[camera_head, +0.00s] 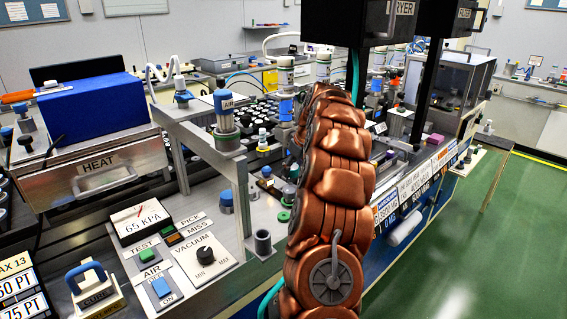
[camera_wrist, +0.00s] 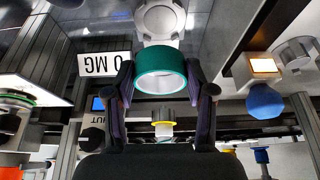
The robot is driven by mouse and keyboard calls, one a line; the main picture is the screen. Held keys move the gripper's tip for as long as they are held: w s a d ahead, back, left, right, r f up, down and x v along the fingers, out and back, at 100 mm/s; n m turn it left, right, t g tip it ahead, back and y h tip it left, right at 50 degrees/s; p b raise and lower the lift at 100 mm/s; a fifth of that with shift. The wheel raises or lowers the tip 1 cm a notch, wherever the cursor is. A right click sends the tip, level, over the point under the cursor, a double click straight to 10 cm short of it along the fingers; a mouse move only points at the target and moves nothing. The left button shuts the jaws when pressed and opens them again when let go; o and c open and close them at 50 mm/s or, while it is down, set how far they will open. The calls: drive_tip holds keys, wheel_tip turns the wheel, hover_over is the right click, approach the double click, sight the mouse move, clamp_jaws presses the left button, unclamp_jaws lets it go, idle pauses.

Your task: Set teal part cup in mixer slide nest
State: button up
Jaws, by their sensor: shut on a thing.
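The teal part cup (camera_wrist: 162,84) is a short ring-like cup with a pale inside, seen in the wrist view. My gripper (camera_wrist: 163,92) is shut on it, with one dark finger on each side. A grey round holder (camera_wrist: 162,20) lies just beyond the cup at the top of the wrist view; I cannot tell whether it is the mixer slide nest or whether the cup touches it. In the head view my copper arm hides my gripper and the cup.
In the wrist view a sign reading "0 MG" (camera_wrist: 104,64) is at left and a blue knob (camera_wrist: 265,101) at right. In the head view the heat drawer (camera_head: 110,170), vacuum panel (camera_head: 203,255) and an air post (camera_head: 226,120) crowd the left. Green floor (camera_head: 470,250) is clear at right.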

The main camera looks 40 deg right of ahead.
sight(295, 176)
drive_tip(key=shift+w+a, duration=0.1)
drive_tip(key=shift+b, duration=0.35)
drive_tip(key=shift+f, duration=0.15)
drive_tip(key=shift+s+f+b, duration=0.2)
drive_tip(key=shift+f+b, duration=1.2)
drive_tip(key=shift+f, duration=0.95)
drive_tip(key=shift+f+b, duration=0.45)
drive_tip(key=shift+f, duration=0.15)
drive_tip(key=o, duration=1.4)
drive_tip(key=v, duration=1.2)
